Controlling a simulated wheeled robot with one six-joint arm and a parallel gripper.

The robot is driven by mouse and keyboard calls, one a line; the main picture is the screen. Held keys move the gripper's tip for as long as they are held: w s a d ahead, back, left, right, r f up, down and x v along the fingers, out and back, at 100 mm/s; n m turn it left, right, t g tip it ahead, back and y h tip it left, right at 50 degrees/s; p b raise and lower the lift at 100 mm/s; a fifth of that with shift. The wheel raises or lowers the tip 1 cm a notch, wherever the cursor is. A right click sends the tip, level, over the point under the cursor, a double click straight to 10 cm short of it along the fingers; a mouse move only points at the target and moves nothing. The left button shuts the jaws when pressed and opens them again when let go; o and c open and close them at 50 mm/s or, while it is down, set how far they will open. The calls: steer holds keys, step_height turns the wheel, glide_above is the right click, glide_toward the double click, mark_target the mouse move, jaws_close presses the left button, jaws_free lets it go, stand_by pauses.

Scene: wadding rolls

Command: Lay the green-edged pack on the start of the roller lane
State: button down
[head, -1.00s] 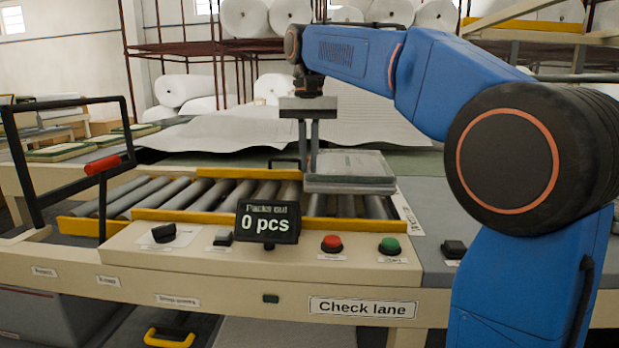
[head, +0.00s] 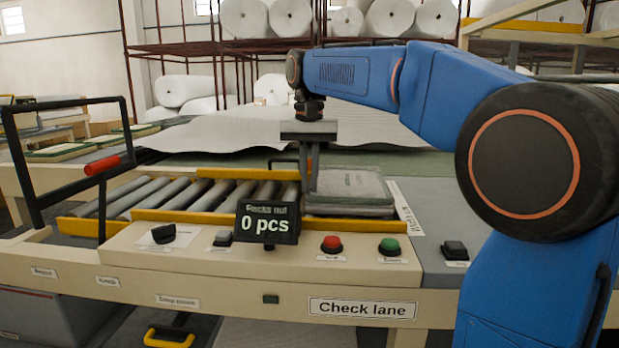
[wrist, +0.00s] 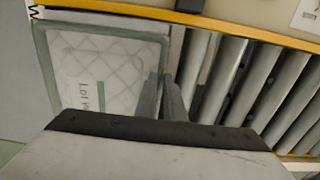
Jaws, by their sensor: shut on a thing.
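The green-edged pack (head: 350,188) is a flat, pale, quilted pack with a grey-green border. It lies level at the right end of the roller lane (head: 265,192), low over the rollers or on them; I cannot tell if it touches. In the wrist view the pack (wrist: 100,65) shows a green mark and a partly hidden label. My gripper (head: 310,186) points down at the pack's left edge, shut on that edge. In the wrist view its fingers (wrist: 160,98) are close together at the edge, beside bare rollers (wrist: 235,85).
Yellow rails (head: 165,215) border the lane. A "0 pcs" display (head: 267,222) stands in front of it, with red (head: 332,244) and green (head: 390,246) buttons nearby. A black frame with a red grip (head: 103,165) stands at the left. The left rollers are bare.

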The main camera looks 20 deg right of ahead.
steer(key=shift+f, duration=0.2)
steer(key=c, duration=1.8)
jaws_free()
steer(key=shift+c, duration=0.2)
steer(key=shift+r, duration=0.1)
step_height(320, 180, up, 13)
